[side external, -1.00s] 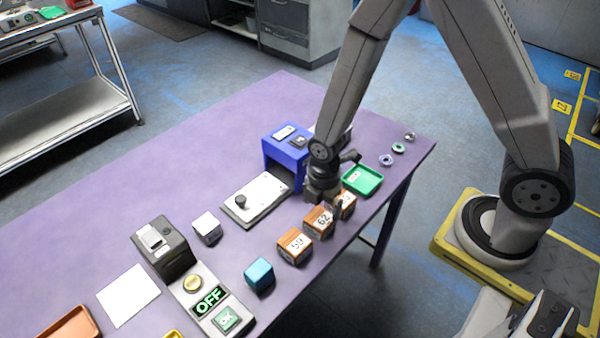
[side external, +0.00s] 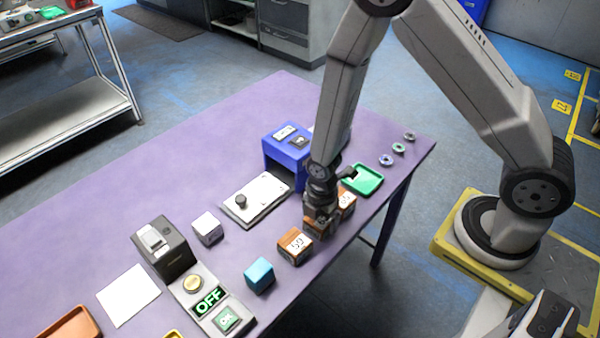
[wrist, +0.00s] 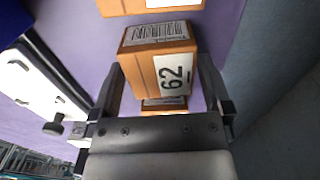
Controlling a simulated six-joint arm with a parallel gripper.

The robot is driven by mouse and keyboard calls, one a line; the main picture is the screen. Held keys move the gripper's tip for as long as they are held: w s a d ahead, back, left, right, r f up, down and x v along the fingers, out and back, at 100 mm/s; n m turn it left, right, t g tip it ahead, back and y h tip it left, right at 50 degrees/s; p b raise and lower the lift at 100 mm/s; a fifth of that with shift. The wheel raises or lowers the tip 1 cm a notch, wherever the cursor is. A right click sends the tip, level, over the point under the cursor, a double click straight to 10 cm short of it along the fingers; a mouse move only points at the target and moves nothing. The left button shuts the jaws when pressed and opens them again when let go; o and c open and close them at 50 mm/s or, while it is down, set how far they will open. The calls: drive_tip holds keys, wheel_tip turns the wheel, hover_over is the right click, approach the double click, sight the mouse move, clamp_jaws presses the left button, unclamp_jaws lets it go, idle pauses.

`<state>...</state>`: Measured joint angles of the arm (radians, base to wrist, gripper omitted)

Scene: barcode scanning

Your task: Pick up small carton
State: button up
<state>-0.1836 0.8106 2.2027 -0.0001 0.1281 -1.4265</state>
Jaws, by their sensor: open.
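The small carton marked 62 (wrist: 158,62) is orange-brown with a white label and a barcode. In the wrist view it stands between the two fingers of my gripper (wrist: 164,85), which is open, one finger on each side. In the side view my gripper (side external: 318,222) is low over this carton and hides most of it. A carton marked 59 (side external: 295,246) stands just in front-left of it. Another carton (side external: 346,203) stands behind it, partly covered by my gripper. Whether the fingers touch the carton cannot be told.
A blue box-shaped station (side external: 287,147) and a white plate with a black knob (side external: 256,199) lie to the left. A green tray (side external: 363,180) is behind right. A cyan cube (side external: 259,275), white cube (side external: 207,227) and an OFF panel (side external: 208,300) are nearer. The table edge is close.

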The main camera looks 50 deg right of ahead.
sight(320, 218)
drive_tip(key=shift+f, duration=0.35)
idle(0.3)
drive_tip(key=c, duration=1.1)
drive_tip(key=shift+c, duration=0.2)
drive_tip(key=shift+r, duration=0.15)
drive_tip(key=shift+r, duration=4.85)
